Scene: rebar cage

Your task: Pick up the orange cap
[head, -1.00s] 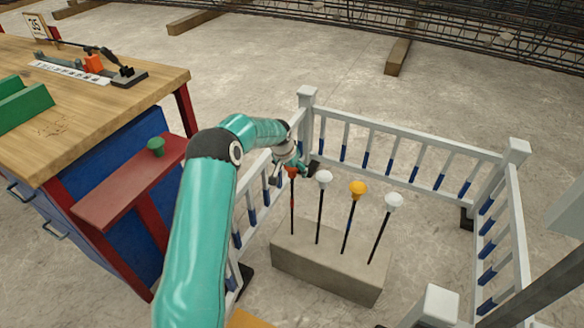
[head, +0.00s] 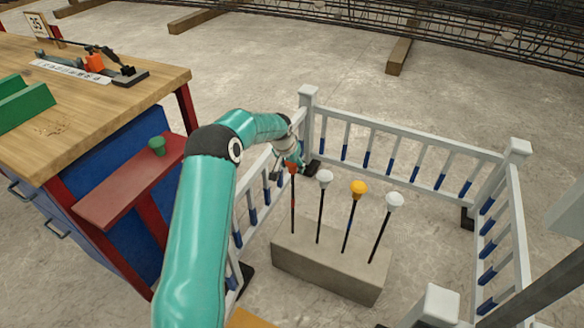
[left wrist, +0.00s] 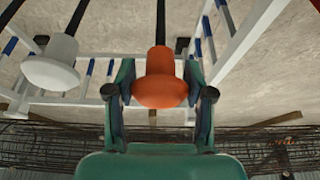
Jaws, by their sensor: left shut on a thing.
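The cap is still at the rod's end. My right gripper is not in view.
A white cap (head: 324,178), a yellow cap (head: 359,187) and another white cap (head: 394,200) top neighbouring rods in a concrete block (head: 325,267). White railings (head: 410,147) surround the block. A wooden workbench (head: 150,82) with a red shelf (head: 125,190) stands left.

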